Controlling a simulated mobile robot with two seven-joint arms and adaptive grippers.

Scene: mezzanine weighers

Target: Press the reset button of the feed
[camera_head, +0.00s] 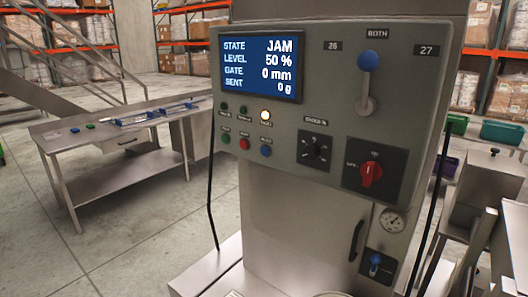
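The feed's grey control panel (320,90) faces me, upright and slightly tilted in view. Its screen (262,65) reads STATE JAM, LEVEL 50 %, GATE 0 mm, SENT 0 g. Below the screen is a row of a green button (226,135), a red button (244,144) and a blue button (265,151). Their small labels are too blurred to read, so I cannot tell from text which is reset. Neither of my grippers is in view.
The panel also has a blue-knobbed lever (368,62) under BOTH, a black dial (314,150) and a red rotary switch (371,174). Below are a gauge (392,220) and a black handle (356,240). A steel bench (110,150) stands left. Open floor lies between.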

